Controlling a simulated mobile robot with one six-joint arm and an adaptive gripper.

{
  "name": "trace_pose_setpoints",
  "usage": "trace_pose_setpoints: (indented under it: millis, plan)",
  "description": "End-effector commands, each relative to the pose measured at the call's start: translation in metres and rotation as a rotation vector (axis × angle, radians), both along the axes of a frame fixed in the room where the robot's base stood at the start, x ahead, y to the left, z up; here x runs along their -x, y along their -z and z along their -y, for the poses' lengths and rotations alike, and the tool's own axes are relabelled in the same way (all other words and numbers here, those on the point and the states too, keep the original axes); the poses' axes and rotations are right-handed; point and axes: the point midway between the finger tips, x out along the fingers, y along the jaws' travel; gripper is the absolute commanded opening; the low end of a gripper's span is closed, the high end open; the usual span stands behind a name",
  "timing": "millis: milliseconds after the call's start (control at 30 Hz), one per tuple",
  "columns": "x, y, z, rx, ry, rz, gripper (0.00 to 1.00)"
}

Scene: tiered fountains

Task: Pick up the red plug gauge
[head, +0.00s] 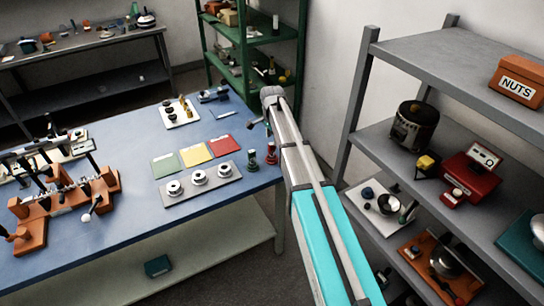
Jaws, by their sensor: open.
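Two small upright gauges stand at the right edge of the blue table, just left of my arm. The nearer-left one (252,160) is mostly dark green with a darker top. The other, which looks like the red plug gauge (271,153), shows red and green parts; its details are too small to be sure. My arm reaches in from the lower right. My gripper (257,122) is mostly hidden by the arm; only a small dark part shows above and behind the gauges. It is open and apart from them, and I see nothing held.
On the blue table (135,215) lie green, yellow and red cards (223,145), a grey plate with white rings (165,201), and an orange-brown fixture (65,195) at left. A grey shelf (450,90) with goods stands close to my arm's right. Bare tabletop lies front centre.

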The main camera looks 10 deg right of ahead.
Motion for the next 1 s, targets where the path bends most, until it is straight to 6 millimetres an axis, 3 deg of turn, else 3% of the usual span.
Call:
trace_pose_setpoints:
  millis: [500, 1000]
  plan:
    - [0.000, 0.040, -0.002, 0.000, -0.001, 0.000, 0.69]
    - [0.000, 0.042, -0.002, 0.000, -0.001, 0.000, 0.69]
